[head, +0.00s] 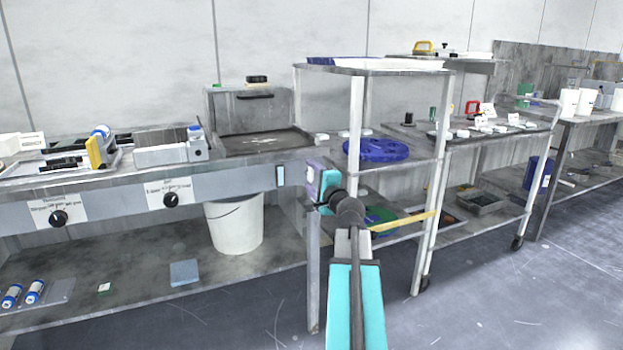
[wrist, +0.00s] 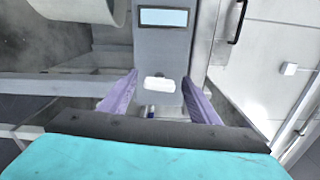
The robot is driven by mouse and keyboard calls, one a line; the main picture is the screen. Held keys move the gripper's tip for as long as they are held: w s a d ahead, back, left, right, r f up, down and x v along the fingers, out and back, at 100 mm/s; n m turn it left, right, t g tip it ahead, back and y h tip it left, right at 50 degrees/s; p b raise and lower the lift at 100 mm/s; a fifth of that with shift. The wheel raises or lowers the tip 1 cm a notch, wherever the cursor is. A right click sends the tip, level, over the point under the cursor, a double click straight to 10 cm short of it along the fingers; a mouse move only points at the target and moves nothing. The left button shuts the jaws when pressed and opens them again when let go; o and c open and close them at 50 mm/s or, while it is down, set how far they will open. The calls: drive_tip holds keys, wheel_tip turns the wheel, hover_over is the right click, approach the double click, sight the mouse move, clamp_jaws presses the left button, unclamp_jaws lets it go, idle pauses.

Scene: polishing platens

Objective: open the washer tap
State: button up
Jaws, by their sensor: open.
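My gripper (head: 315,182) is at the right end of the bench front in the head view, its purple jaw beside a grey panel with a pale blue plate (head: 281,176). In the wrist view my gripper (wrist: 158,79) is open, with one purple finger on each side. Between the fingers is a small white rounded piece (wrist: 158,84) on the grey panel (wrist: 163,48), below the pale blue plate (wrist: 163,17). It may be the washer tap, but I cannot tell for sure. I see nothing held, and contact is unclear.
A white bucket (head: 234,225) stands under the bench, left of my gripper. Two black knobs (head: 59,217) (head: 171,200) with labels sit on the bench front. A shelf rack (head: 440,70) with a blue disc (head: 376,150) stands close on the right. The floor in front is clear.

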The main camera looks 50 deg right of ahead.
drive_tip(key=shift+s, duration=0.1)
drive_tip(key=b+v, duration=0.1)
drive_tip(key=v, duration=0.7)
drive_tip(key=shift+f, duration=0.15)
drive_tip(key=shift+s+a+b, duration=0.15)
drive_tip(key=shift+s+b, duration=0.05)
drive_tip(key=shift+b, duration=0.2)
drive_tip(key=b+v, duration=0.2)
drive_tip(key=b, duration=0.6)
drive_tip(key=shift+s+f, duration=0.1)
drive_tip(key=shift+s, duration=0.1)
drive_tip(key=shift+b+v, duration=1.4)
drive_tip(key=shift+b, duration=0.05)
drive_tip(key=shift+r, duration=0.2)
drive_tip(key=shift+a, duration=0.1)
